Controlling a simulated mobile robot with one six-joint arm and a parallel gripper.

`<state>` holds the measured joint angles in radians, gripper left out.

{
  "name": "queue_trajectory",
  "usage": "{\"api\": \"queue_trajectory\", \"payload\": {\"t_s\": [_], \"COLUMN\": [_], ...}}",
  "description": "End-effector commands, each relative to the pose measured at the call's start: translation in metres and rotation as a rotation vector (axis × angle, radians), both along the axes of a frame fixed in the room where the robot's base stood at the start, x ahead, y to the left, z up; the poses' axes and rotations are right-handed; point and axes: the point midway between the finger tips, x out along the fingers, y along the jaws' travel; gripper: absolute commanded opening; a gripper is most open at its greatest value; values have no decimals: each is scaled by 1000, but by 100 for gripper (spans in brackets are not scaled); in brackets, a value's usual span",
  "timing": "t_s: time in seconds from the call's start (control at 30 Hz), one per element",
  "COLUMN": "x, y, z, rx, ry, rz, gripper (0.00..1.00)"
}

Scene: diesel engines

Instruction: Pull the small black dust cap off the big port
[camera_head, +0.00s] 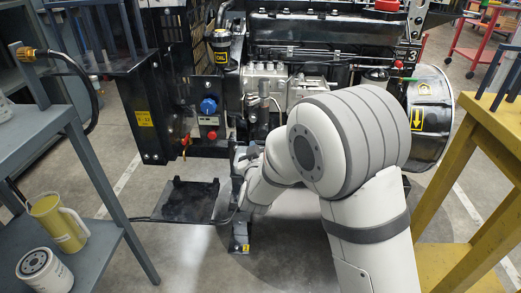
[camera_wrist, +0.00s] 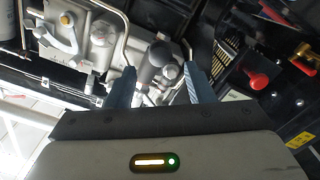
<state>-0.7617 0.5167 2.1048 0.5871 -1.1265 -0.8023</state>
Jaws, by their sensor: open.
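My gripper (camera_wrist: 160,66) is open in the wrist view, with one blue-grey finger on each side of a dark, round-topped part (camera_wrist: 159,53) on the engine. Smaller grey round parts sit just below it, also between the fingers. I cannot tell for sure which of these is the black dust cap on the big port. No finger clearly touches them. In the head view, my arm reaches to the front of the engine (camera_head: 268,76), and the gripper's fingers cannot be made out there.
Thin metal pipes (camera_wrist: 119,40) run close to the fingers. A red knob (camera_wrist: 257,81) and a brass fitting with a red handle (camera_wrist: 303,55) lie to the right. In the head view, a grey shelf (camera_head: 30,140) stands left and a yellow cart (camera_head: 495,125) right.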

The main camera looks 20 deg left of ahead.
Motion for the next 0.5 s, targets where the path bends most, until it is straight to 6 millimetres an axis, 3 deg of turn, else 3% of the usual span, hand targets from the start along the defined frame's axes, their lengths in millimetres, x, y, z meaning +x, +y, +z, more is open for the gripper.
{"api": "queue_trajectory", "payload": {"t_s": [0.5], "x": [44], "y": [9], "z": [0], "rx": [0], "ry": [0], "rz": [-1], "gripper": [48]}}
